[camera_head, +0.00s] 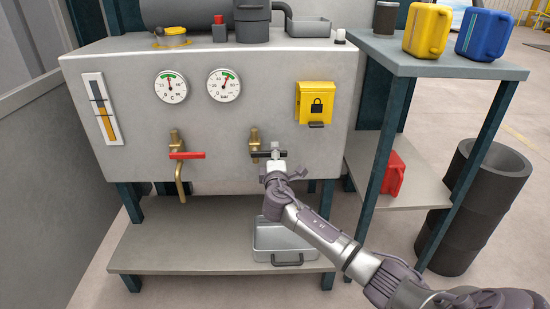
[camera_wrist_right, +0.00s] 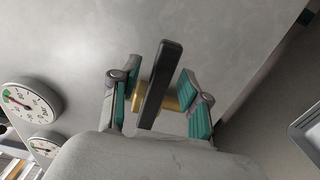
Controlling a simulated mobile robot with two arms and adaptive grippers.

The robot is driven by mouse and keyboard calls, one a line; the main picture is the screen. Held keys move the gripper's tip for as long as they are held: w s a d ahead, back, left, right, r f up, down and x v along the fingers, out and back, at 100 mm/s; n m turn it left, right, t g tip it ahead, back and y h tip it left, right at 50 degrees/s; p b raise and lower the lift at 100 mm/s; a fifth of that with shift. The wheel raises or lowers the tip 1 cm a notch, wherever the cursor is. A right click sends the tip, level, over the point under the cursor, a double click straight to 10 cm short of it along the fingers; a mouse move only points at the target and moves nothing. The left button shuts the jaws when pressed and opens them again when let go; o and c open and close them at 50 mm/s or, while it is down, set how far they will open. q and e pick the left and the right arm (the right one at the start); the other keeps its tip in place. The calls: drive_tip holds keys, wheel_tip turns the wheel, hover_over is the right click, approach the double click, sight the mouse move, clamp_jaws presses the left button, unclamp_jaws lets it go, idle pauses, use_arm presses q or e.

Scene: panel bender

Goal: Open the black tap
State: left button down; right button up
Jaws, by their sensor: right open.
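The black tap (camera_head: 256,154) has a brass body on the grey machine front, right of the red-handled tap. Its black lever lies crosswise in the head view. In the right wrist view the black lever (camera_wrist_right: 158,85) stands between the fingers, with the brass stem behind it. My right gripper (camera_head: 275,157) is at the lever in the head view. In the wrist view my right gripper (camera_wrist_right: 160,97) is open, its green-padded fingers on either side of the lever with gaps visible. The tap's spout is mostly hidden. My left gripper is not in view.
The red-handled tap (camera_head: 187,155) is to the left. A yellow lock box (camera_head: 314,102) is above right. A metal tray (camera_head: 284,241) sits on the lower shelf (camera_head: 150,253). A side table (camera_head: 450,63) with canisters stands at right.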

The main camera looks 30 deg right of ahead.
drive_tip(key=shift+w+d, duration=0.2)
drive_tip(key=shift+w, duration=0.05)
clamp_jaws()
drive_tip(key=shift+r, duration=0.1)
idle(0.4)
